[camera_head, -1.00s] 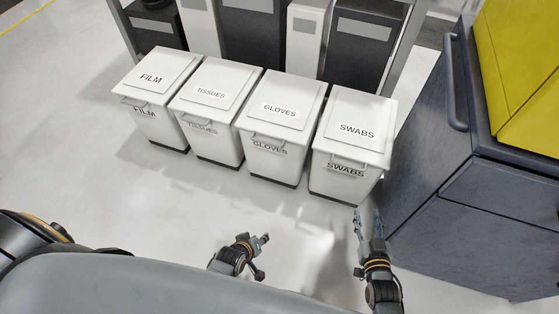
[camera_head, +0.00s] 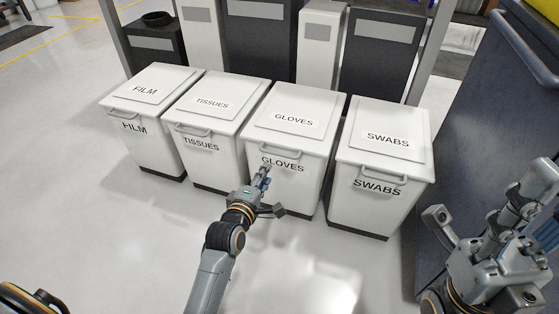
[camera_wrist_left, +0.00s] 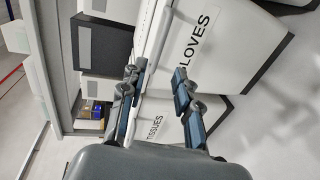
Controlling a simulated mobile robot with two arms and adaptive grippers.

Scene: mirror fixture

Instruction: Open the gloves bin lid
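The white gloves bin (camera_head: 305,185) stands third from the left in a row of labelled bins. Its lid (camera_head: 290,135) is shut, with a grey handle (camera_head: 285,158) along the front edge. My left gripper (camera_head: 263,175) is at the bin's front, just below the left part of the handle. In the left wrist view its two fingers (camera_wrist_left: 157,90) are apart, with the GLOVES label (camera_wrist_left: 197,36) beyond them. Whether they touch the handle cannot be told. My right gripper (camera_head: 490,205) is at the lower right, fingers spread and empty.
The film bin (camera_head: 140,145) and tissues bin (camera_head: 205,165) stand to the left, the swabs bin (camera_head: 375,205) to the right, all with lids shut. Taller bins stand behind. A dark cabinet (camera_head: 500,110) is at the right. Floor in front is clear.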

